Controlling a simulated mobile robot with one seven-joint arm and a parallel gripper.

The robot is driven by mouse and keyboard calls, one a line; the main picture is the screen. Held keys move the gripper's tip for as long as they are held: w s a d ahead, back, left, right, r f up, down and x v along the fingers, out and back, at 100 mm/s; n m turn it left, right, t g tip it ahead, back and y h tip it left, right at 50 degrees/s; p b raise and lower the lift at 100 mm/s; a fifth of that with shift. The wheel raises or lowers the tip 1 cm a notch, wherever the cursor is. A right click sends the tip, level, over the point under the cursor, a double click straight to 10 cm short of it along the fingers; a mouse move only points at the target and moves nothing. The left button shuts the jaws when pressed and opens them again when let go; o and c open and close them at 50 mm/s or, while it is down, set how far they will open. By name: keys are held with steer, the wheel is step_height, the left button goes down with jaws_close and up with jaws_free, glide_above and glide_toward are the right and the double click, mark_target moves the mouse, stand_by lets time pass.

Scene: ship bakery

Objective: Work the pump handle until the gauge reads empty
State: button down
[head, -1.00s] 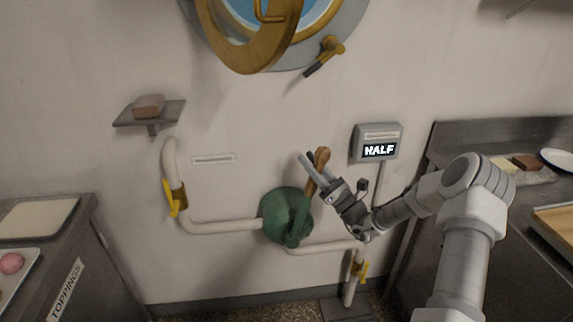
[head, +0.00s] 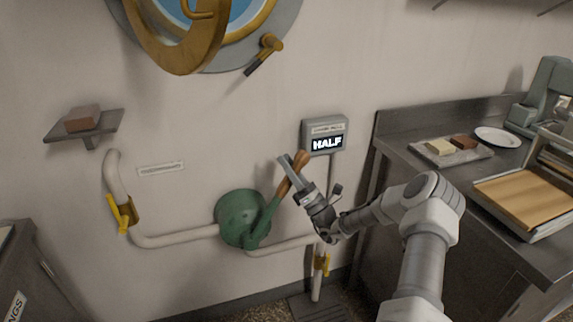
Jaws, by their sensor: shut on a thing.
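The green round pump (head: 240,218) sits low on the wall between white pipes. Its handle (head: 268,217) is a green lever with a brown wooden grip, tilted up to the right. My gripper (head: 292,172) is shut on the wooden grip near its upper end; the grip's tip shows above the fingers. The gauge (head: 325,138) is a grey box on the wall up and right of the handle, and its display reads HALF.
Yellow valve levers sit on the left pipe (head: 118,212) and the right pipe (head: 321,262). A small shelf (head: 100,128) holds a brown block at left. A brass-rimmed porthole (head: 180,62) is above. A steel counter (head: 405,150) with trays stands at right.

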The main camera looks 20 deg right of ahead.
steer(key=c, duration=0.7)
jaws_free()
steer(key=shift+d+f, duration=0.25)
steer(key=shift+d, duration=0.05)
steer(key=shift+o, duration=1)
steer(key=shift+r, duration=0.1)
steer(key=shift+s, duration=0.1)
steer(key=v, duration=1.7)
steer(key=shift+p, duration=0.3)
steer(key=shift+s, duration=0.1)
